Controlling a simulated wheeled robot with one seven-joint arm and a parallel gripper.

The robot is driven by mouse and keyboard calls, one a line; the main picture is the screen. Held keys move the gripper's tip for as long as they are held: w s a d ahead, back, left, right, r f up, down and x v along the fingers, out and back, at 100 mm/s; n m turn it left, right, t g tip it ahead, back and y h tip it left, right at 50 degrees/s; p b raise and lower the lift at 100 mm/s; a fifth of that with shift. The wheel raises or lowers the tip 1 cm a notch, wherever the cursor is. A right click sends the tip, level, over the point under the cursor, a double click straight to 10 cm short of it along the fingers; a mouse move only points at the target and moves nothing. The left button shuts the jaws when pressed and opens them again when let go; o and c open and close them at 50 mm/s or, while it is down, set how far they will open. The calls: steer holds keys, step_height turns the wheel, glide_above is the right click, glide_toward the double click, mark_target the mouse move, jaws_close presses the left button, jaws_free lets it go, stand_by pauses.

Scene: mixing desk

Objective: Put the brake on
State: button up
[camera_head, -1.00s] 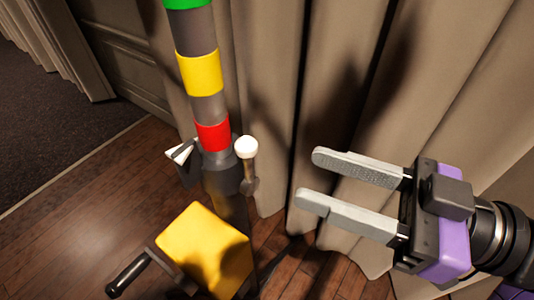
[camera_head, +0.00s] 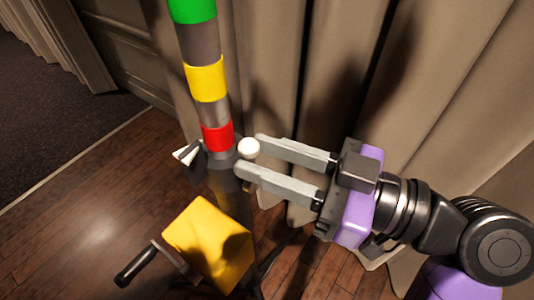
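A dark pole (camera_head: 204,46) with green, yellow and red bands stands at the centre left. On its right side, below the red band (camera_head: 217,136), is a lever with a white ball knob (camera_head: 248,148); its shaft is mostly hidden by my gripper. My gripper (camera_head: 248,155) comes from the right and is open. Its two fingertips are at the knob, one above and behind, one below and in front. The knob shows between them; I cannot tell whether either finger touches it. Which part is the brake is not marked.
A yellow box (camera_head: 210,240) with a black-handled crank (camera_head: 137,263) is low on the pole. A small white-and-dark piece (camera_head: 187,153) sticks out on the pole's left. Beige curtains (camera_head: 420,90) hang close behind. The wooden floor (camera_head: 80,220) at left is clear.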

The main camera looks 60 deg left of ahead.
jaws_close()
stand_by(1.2)
